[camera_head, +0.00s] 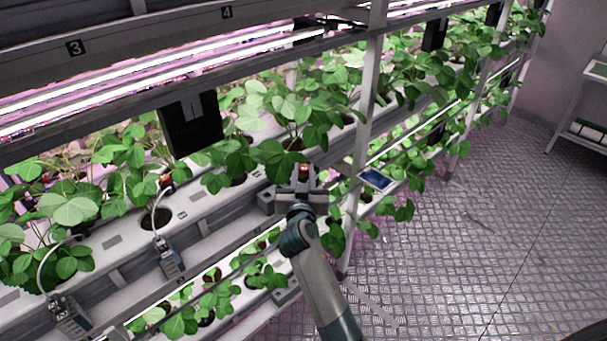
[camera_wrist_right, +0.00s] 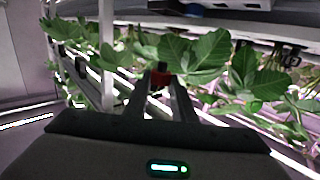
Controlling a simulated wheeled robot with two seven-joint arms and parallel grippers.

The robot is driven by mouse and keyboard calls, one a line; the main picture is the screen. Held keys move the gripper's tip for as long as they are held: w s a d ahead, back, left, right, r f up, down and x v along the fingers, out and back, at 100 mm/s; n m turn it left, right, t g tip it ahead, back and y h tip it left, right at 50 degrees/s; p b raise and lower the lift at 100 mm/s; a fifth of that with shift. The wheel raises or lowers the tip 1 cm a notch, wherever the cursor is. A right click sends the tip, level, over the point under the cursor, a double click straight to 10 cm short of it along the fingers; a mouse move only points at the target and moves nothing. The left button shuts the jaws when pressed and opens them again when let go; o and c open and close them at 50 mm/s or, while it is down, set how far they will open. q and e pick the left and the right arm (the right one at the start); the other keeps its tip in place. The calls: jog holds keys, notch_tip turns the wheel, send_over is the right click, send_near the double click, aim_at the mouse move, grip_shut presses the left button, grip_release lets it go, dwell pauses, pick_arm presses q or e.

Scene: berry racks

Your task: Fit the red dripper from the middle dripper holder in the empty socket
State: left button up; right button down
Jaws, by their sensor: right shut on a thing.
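My right gripper (camera_head: 303,172) is shut on a small red dripper (camera_head: 304,168), in front of the plants on the white growing gutter (camera_head: 200,207). In the right wrist view the red dripper (camera_wrist_right: 160,79) sits between the two dark fingers, with leaves close behind it. A grey dripper holder (camera_head: 170,263) hangs below the gutter left of my gripper, with a pale tube arching up to a small red tip (camera_head: 165,179). Another holder (camera_head: 68,316) with a tube is at the lower left. I cannot make out the empty socket. My left gripper is not in view.
A round dark plant hole (camera_head: 157,218) is in the gutter. A white rack post (camera_head: 371,95) and a small blue-screened panel (camera_head: 375,179) stand right of my gripper. Dense leaves surround it. The metal floor (camera_head: 480,230) at the right is clear.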

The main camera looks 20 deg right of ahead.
jog(key=shift+s+f, duration=0.1)
dwell(0.3)
jog(key=shift+s+f, duration=0.25)
jog(key=s+a+f+n+y+b, duration=0.1)
jog(key=s+b, duration=0.3)
jog(key=s, duration=0.5)
jog(key=s+a+f+n+t+y+b, duration=0.1)
jog(key=s+a+f+n+y+b, duration=0.1)
jog(key=s, duration=0.7)
jog(key=s+a+f+n+y+b, duration=0.1)
jog(key=s+a+f+y+b, duration=0.1)
jog(key=s+b, duration=0.4)
jog(key=s+f+y, duration=0.1)
jog(key=s+f, duration=0.1)
jog(key=s, duration=0.1)
jog(key=shift+a+n+y, duration=0.2)
jog(key=shift+n+y, duration=0.1)
jog(key=shift+y, duration=0.1)
jog(key=shift+d, duration=0.1)
